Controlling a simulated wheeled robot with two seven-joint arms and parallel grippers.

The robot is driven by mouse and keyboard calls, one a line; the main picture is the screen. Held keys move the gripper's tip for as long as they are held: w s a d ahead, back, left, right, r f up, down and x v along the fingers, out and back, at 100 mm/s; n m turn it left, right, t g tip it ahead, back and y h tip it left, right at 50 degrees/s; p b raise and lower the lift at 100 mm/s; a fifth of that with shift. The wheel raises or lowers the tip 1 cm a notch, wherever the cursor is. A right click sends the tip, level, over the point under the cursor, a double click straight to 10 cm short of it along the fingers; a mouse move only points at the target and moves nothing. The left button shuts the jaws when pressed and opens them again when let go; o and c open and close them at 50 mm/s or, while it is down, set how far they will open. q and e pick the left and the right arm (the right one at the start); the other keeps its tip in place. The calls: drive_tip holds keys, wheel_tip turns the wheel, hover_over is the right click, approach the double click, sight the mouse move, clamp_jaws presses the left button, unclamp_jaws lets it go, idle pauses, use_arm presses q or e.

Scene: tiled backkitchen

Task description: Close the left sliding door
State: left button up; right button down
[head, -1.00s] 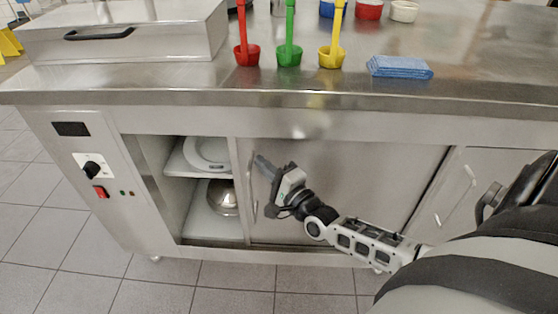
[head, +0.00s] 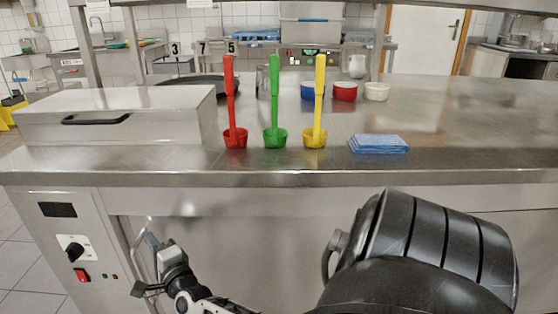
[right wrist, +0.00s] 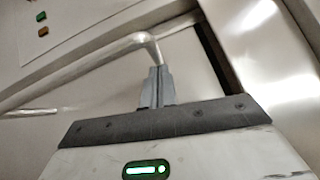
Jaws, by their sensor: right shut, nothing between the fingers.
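The left sliding door (head: 230,250) is a plain steel panel in the cabinet front under the counter. It reaches close to the control panel side, and no shelves show there. Its bar handle (head: 145,238) is at the door's left edge and also shows in the right wrist view (right wrist: 95,65). My right gripper (head: 152,241) is shut and empty at the handle. In the right wrist view its closed fingertips (right wrist: 157,75) are right by the bent end of the handle; contact is not certain. The door's lower part is out of view. My left gripper is not in view.
The control panel (head: 72,240) with knob and red switch is left of the door. On the counter (head: 280,178) are a steel box (head: 110,120), red, green and yellow ladles, a blue cloth (head: 378,144) and small bowls. My black arm parts fill the lower right.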

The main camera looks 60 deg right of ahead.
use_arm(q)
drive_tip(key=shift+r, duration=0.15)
use_arm(e)
drive_tip(key=shift+w+a+r, duration=0.2)
drive_tip(key=shift+w+a, duration=0.15)
drive_tip(key=s, duration=0.1)
drive_tip(key=s+d+f, duration=0.1)
drive_tip(key=s+d, duration=0.1)
drive_tip(key=s, duration=0.1)
drive_tip(key=shift+d+f+b, duration=0.1)
drive_tip(key=shift+f+b, duration=0.15)
drive_tip(key=shift+b, duration=0.05)
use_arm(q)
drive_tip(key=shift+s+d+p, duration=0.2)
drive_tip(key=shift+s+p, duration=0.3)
use_arm(e)
drive_tip(key=v, duration=1)
drive_tip(key=shift+d, duration=0.15)
drive_tip(key=shift+r, duration=0.15)
